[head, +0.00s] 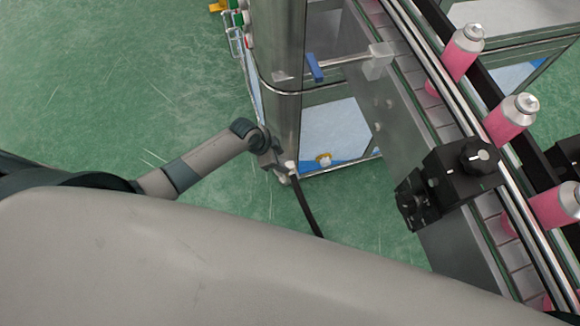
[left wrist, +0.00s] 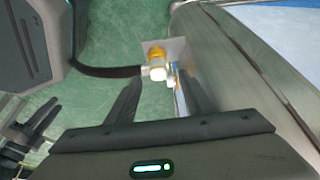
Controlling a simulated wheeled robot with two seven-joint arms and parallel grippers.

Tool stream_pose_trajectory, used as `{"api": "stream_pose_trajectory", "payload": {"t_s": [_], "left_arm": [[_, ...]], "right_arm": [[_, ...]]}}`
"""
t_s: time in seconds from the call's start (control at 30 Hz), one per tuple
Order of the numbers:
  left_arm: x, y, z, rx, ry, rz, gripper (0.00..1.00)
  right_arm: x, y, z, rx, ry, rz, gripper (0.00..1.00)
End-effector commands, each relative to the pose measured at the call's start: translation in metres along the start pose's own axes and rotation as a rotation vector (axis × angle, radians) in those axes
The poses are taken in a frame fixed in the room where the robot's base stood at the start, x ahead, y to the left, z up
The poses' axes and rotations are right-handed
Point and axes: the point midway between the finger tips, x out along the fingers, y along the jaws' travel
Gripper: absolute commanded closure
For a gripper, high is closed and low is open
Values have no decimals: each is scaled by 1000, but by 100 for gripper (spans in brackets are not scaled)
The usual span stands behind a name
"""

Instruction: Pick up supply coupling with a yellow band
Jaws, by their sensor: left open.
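The supply coupling shows in the left wrist view as a yellow-orange band (left wrist: 157,52) with a white end (left wrist: 157,73), in front of a small grey plate. A black hose runs left from beside it. My left gripper (left wrist: 159,80) is open, its two dark fingers on either side of the white end with space between. I cannot tell whether either finger touches it. In the head view my left gripper (head: 277,163) is at the foot of the steel column, where a small white part and the black hose (head: 306,208) show; the yellow band is not clear there. My right gripper is not in view.
The steel column (head: 277,50) stands right beside my left gripper. A conveyor (head: 425,105) carries pink cans (head: 511,118) at the right, with a black knobbed device (head: 450,180) on its side. Green floor lies clear at left.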

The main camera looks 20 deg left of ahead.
Motion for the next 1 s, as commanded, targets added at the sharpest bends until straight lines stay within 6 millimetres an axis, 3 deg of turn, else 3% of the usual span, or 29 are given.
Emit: {"api": "stream_pose_trajectory", "payload": {"t_s": [0.53,1.0], "left_arm": [[10,1,0,0,0,1,52],[55,3,-2,-1,-1,0,52]], "right_arm": [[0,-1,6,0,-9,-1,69],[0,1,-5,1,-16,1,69]]}}
